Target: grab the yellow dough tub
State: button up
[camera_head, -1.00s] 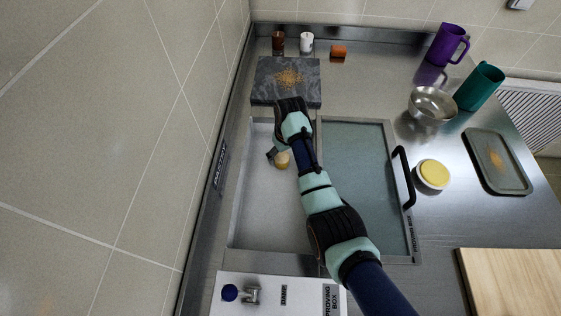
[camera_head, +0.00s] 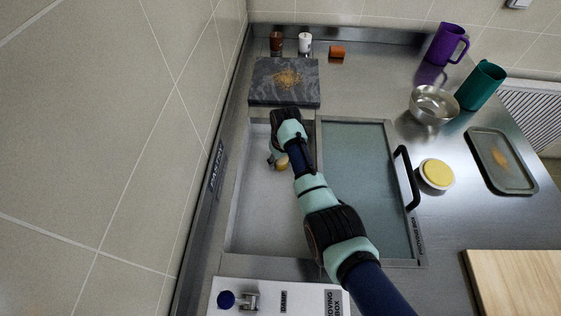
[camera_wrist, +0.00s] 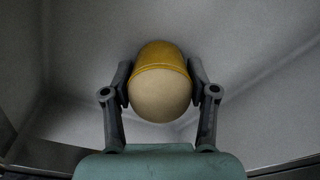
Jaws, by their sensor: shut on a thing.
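The yellow dough tub (camera_wrist: 160,58) sits between my gripper's two fingers (camera_wrist: 160,88) in the wrist view, a finger pressed to each side. Pale rounded dough (camera_wrist: 160,97) fills its open end, which faces the wrist camera. I cannot tell whether the tub still touches the box floor.
A glass lid with a black handle (camera_head: 404,178) covers the right side of the box. A marble slab with crumbs (camera_head: 260,92) lies behind it. A white-rimmed tub with a yellow top (camera_head: 437,174), a metal bowl (camera_head: 434,106) and a tray (camera_head: 515,181) stand to the right.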

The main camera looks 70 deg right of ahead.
notch_tip(320, 180, up, 20)
jog(key=p, duration=0.6)
